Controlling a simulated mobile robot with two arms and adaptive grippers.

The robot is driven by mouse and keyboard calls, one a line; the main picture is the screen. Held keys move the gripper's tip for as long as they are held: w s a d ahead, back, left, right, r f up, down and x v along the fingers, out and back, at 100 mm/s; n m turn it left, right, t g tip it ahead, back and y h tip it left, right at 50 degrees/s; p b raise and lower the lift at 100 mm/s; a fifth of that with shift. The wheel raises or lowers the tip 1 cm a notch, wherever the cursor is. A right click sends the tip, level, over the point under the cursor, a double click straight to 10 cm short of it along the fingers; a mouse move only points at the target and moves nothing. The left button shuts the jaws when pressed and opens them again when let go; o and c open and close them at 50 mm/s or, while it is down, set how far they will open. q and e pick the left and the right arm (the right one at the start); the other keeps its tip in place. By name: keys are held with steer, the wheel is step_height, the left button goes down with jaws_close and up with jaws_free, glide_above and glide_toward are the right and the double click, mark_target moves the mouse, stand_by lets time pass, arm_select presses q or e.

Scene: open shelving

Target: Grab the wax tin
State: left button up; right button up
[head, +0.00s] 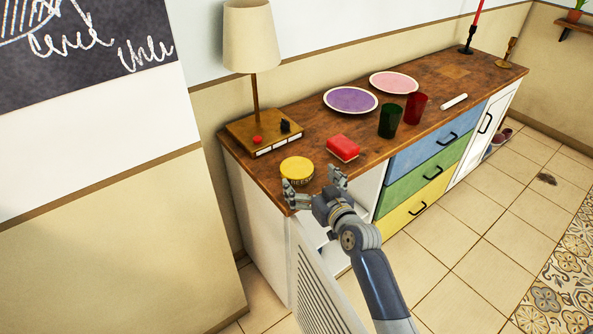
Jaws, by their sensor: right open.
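The wax tin (297,170) is a round yellow tin with dark lettering on its side. It sits upright near the front left of the wooden sideboard top (437,84). My right gripper (312,184) is open, its two fingers spread apart at the sideboard's front edge. One finger is just in front of the tin and the other is to its right. I cannot tell whether a finger touches the tin. My left gripper is out of view.
A red sponge-like block (343,148) lies right of the tin. A lamp (256,90) on a wooden base stands behind. Green (390,121) and red (415,107) cups and two plates (350,100) stand further right. A slatted door (325,285) hangs open below my arm.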

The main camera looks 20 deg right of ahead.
mark_target(300, 170)
steer(key=x, duration=0.4)
steer(key=shift+w+a, duration=0.1)
steer(key=shift+a, duration=0.2)
steer(key=shift+w, duration=0.35)
steer(key=shift+s, duration=0.1)
steer(key=c, duration=0.4)
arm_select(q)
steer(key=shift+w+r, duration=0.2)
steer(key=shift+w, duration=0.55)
arm_select(e)
steer(key=c, duration=1)
